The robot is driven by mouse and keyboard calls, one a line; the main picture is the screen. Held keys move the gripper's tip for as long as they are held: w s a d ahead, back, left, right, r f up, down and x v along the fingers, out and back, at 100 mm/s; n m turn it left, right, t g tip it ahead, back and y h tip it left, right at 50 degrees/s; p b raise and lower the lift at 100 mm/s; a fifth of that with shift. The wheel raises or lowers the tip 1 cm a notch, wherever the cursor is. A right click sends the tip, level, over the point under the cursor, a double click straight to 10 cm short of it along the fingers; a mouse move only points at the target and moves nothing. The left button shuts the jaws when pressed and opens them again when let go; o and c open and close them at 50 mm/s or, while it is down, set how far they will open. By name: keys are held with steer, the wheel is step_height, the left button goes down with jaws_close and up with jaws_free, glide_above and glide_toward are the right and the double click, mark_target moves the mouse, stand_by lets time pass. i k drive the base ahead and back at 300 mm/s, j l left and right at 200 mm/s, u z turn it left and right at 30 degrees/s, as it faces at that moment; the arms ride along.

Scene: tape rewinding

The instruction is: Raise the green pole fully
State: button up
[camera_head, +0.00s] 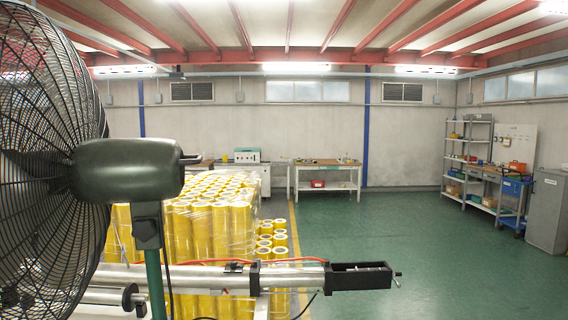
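The green pole (156,285) stands upright at the lower left, and its lower part runs out of the bottom of the picture. A dark grey collar (148,228) joins its top to the dark green motor housing (127,169) of a large fan. The fan's black round wire cage (45,150) fills the left edge and is cut off by it. My gripper is not in view, and nothing is seen holding the pole.
A silver shaft (205,277) with a black end piece (345,276) lies level behind the pole. Wrapped yellow tape rolls (215,230) stand behind it. Workbenches (328,175) line the far wall; shelves (470,160) stand at the right. The green floor (430,250) at centre right is clear.

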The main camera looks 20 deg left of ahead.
mark_target(151, 247)
steer(key=l+u, duration=0.15)
steer(key=u, duration=1.4)
